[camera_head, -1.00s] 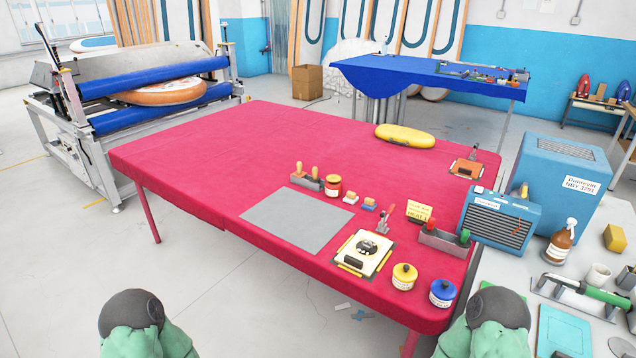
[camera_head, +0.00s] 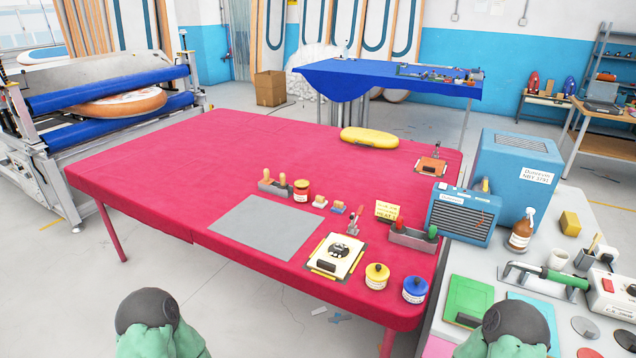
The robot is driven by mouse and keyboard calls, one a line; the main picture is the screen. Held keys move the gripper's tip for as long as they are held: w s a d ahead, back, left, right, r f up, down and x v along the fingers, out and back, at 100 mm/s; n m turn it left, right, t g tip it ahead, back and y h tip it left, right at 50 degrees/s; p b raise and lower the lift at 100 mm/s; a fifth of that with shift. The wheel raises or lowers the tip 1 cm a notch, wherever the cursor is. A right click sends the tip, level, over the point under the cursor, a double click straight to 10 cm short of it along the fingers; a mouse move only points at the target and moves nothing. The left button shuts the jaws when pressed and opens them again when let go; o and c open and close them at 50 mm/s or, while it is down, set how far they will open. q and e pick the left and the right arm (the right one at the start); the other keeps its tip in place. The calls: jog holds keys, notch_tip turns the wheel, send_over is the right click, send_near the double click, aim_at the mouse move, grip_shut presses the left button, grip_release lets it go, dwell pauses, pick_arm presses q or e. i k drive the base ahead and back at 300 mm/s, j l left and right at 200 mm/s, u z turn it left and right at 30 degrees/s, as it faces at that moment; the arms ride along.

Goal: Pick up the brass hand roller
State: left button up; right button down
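I cannot pick out a brass hand roller for certain at this size. On the red table (camera_head: 170,150), a grey holder (camera_head: 410,237) at the right edge carries tools with a red and a green handle. Another grey holder (camera_head: 268,188) carries tools with wooden handles. A small red-handled tool (camera_head: 354,221) stands between them. On the right bench, a green-handled tool (camera_head: 545,278) lies on a grey plate. Neither gripper is in view; only parts of my arms show at the bottom edge.
A blue heater box (camera_head: 460,219) and a brown spray bottle (camera_head: 521,232) crowd the right bench. The red table's left half is clear.

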aim_at(284, 185)
jog(key=i+j+z, duration=0.15)
jog(key=z, duration=0.3)
jog(key=j+z, duration=0.45)
jog(key=i+j+z, duration=0.1)
jog(key=j+z, duration=0.6)
jog(key=z, duration=0.25)
